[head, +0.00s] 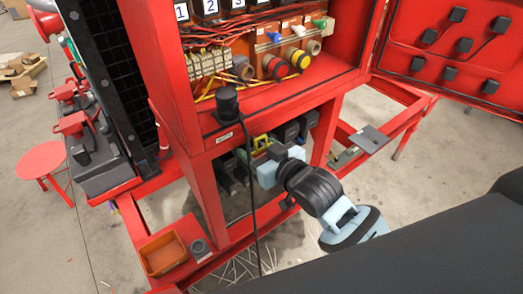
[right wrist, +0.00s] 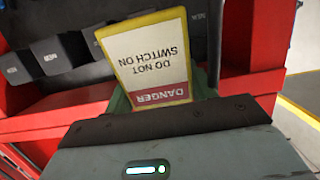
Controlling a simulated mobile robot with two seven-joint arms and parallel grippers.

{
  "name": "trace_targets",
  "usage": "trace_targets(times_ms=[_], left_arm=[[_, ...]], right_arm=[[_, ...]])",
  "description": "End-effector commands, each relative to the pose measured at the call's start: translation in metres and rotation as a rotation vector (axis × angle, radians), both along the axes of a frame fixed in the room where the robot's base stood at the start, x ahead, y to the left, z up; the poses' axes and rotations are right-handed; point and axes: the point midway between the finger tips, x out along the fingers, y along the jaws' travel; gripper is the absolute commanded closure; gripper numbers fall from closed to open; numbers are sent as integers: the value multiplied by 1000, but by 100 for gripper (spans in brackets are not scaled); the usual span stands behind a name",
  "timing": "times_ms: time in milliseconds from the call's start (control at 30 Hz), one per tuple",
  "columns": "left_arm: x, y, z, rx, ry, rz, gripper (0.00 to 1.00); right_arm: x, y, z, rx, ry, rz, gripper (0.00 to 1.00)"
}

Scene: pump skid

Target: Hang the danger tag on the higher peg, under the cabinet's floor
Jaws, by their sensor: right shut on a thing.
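The danger tag (right wrist: 152,62) is a white card with a yellow border and a red band, and its lettering reads upside down in the right wrist view. My right gripper (head: 262,154) is shut on it, below the red cabinet's floor (head: 285,93) in the head view. There a small yellow edge (head: 261,141) shows by the fingers, apparently the tag. In the right wrist view the gripper (right wrist: 160,100) hides the tag's near end. I cannot make out either peg. My left gripper is not in view.
Dark boxes (right wrist: 60,53) stand behind the tag, close to it. A black cable (head: 249,190) hangs from the cabinet front beside my gripper. An orange tray (head: 163,254) sits on the skid at lower left. The open cabinet door (head: 450,50) is at upper right.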

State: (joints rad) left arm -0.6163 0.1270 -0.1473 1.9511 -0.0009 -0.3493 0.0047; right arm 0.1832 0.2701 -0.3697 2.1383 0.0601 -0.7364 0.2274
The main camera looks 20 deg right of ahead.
Motion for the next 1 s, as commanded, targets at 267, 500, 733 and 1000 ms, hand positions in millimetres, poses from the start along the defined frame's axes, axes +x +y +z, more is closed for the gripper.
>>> trace_targets(times_ms=[267,500,733,1000], left_arm=[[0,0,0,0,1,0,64],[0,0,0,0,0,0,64],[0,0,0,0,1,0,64],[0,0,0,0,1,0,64]], right_arm=[[7,3,-5,-1,-1,0,67],[8,3,-6,0,-2,0,67],[8,3,-6,0,-2,0,67],[8,3,-7,-1,-1,0,40]])
